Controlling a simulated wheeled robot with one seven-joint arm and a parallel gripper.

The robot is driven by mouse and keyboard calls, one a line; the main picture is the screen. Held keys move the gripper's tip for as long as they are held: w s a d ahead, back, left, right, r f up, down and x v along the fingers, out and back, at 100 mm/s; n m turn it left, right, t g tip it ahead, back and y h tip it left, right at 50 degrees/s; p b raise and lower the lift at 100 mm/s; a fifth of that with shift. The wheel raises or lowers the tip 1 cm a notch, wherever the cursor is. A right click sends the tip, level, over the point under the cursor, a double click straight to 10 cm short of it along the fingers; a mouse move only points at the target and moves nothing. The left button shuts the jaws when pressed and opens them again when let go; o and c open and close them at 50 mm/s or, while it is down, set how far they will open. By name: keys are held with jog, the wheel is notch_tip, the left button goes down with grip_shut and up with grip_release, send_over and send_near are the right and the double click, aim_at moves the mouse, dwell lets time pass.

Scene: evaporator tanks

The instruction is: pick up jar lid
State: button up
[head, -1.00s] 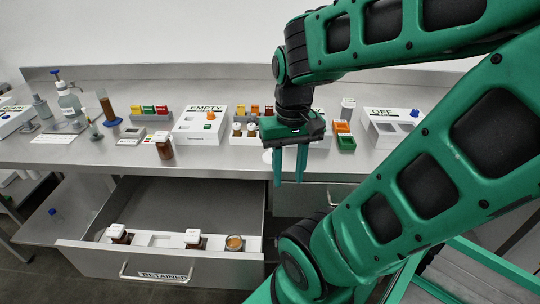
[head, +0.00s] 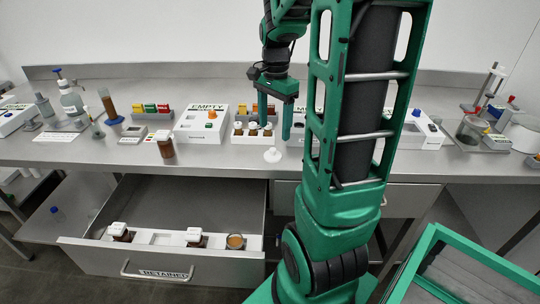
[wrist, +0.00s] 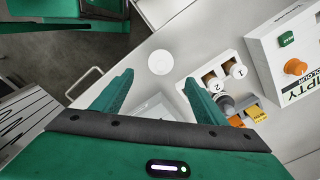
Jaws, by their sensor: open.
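The jar lid (head: 272,155) is a small white round disc lying on the steel bench near its front edge. In the wrist view it shows as a white disc (wrist: 160,62) just beyond the fingertips, roughly in line with the gap between them. My gripper (head: 277,131) is open and empty, with its fingers pointing down. It appears above and behind the lid in the head view, apart from it. Its two green fingers also frame the lower part of the wrist view (wrist: 158,84). An uncovered brown jar (head: 235,242) sits in the open drawer.
A white rack of white-capped vials (head: 252,138) stands close beside the lid, with the EMPTY box (head: 200,125) left of it. A capped brown jar (head: 165,145) stands further left. The open RETAINED drawer (head: 90,255) juts out below the bench.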

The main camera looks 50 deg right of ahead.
aim_at(272, 149)
notch_tip(272, 149, down, 9)
jog(key=shift+w+a+f, duration=0.1)
jog(key=shift+w+a, duration=0.05)
dwell(0.4)
jog(key=shift+c, duration=0.2)
jog(key=c, duration=1.1)
